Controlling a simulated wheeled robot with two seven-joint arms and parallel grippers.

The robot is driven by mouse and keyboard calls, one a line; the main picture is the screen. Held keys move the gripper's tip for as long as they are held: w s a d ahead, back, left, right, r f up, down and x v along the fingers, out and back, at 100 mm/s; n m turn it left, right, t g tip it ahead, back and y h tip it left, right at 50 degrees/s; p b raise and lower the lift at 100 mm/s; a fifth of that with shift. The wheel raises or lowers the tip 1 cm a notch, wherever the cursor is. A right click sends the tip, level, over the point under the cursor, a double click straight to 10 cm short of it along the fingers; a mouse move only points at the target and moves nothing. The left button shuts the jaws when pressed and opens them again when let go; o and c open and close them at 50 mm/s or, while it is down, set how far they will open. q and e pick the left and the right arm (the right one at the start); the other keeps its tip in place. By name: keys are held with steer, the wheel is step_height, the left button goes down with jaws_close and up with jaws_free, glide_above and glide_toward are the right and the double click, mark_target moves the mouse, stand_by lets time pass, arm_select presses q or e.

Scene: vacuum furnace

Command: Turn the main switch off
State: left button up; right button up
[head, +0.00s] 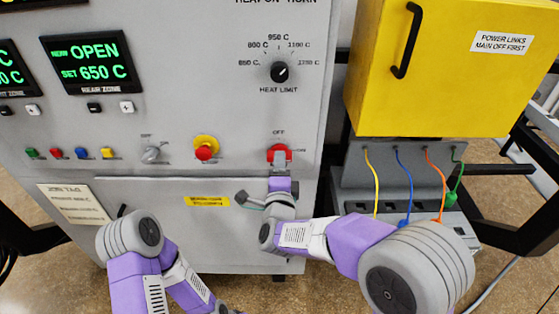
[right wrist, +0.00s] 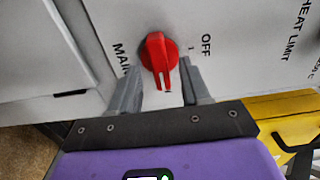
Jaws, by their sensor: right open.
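The main switch (head: 277,152) is a red rotary knob low on the right of the grey furnace panel. It has OFF above it and ON to its right. In the right wrist view the knob (right wrist: 157,52) has its ridge turned toward the ON side, a quarter turn from the OFF label. My right gripper (head: 281,160) is at the switch, open. Its fingers (right wrist: 160,68) stand on either side of the knob's ridge, with gaps visible. My left arm is folded at the lower left. Its gripper (head: 227,309) barely shows at the bottom edge.
A red button with yellow collar (head: 205,148) and a grey selector (head: 151,154) are left of the switch. The heat limit dial (head: 279,72) is above. A yellow box (head: 440,75) and coloured cables (head: 402,185) are to the right.

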steer(key=shift+w, duration=1.1)
steer(key=shift+c, duration=0.2)
jaws_close()
